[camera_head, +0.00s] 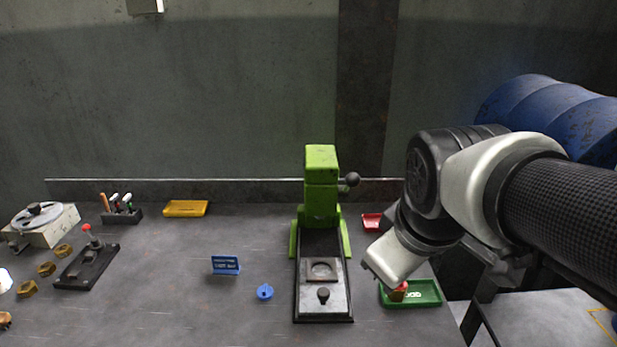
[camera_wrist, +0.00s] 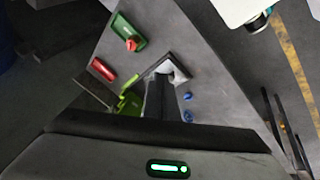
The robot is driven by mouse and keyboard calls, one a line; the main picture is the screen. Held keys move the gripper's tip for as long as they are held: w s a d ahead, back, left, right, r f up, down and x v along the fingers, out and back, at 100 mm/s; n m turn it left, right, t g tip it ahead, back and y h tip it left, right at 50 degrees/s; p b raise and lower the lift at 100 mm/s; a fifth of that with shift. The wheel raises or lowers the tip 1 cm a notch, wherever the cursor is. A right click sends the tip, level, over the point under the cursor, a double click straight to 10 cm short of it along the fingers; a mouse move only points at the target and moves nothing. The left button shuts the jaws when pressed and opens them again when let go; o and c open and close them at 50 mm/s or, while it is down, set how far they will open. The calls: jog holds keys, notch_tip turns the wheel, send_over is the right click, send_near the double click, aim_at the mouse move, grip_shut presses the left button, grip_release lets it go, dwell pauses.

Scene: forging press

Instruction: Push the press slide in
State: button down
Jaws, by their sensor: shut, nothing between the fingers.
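The green press (camera_head: 320,190) stands upright near the middle of the bench. Its press slide (camera_head: 338,306) sits pulled out on the black rail in front of the press, with a round recess and a dark knob (camera_head: 323,294) at its near end. In the head view, the end of my arm hangs above the bench to the right of the slide, apart from it; the fingers are hidden there. In the wrist view my gripper (camera_wrist: 163,82) is shut and empty. It covers part of the slide and rail. The press (camera_wrist: 129,103) shows partly beside it.
A green tray (camera_head: 432,300) with small parts lies right of the slide, a red tray (camera_head: 371,221) behind it. A blue part (camera_head: 265,292) and blue sign (camera_head: 225,265) lie to the left. A yellow tray (camera_head: 185,208) is farther back. Bench space left of the slide is mostly clear.

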jog(key=w+a+f+n+b, duration=0.1)
jog(key=w+a+f+n, duration=0.1)
jog(key=w+f+n, duration=0.35)
jog(key=n+g+b, duration=0.1)
jog(key=n+b, duration=0.2)
jog(key=n, duration=2)
send_near(312, 286)
jog(key=b+x, duration=0.2)
jog(key=x, duration=0.4)
jog(key=shift+d, duration=0.1)
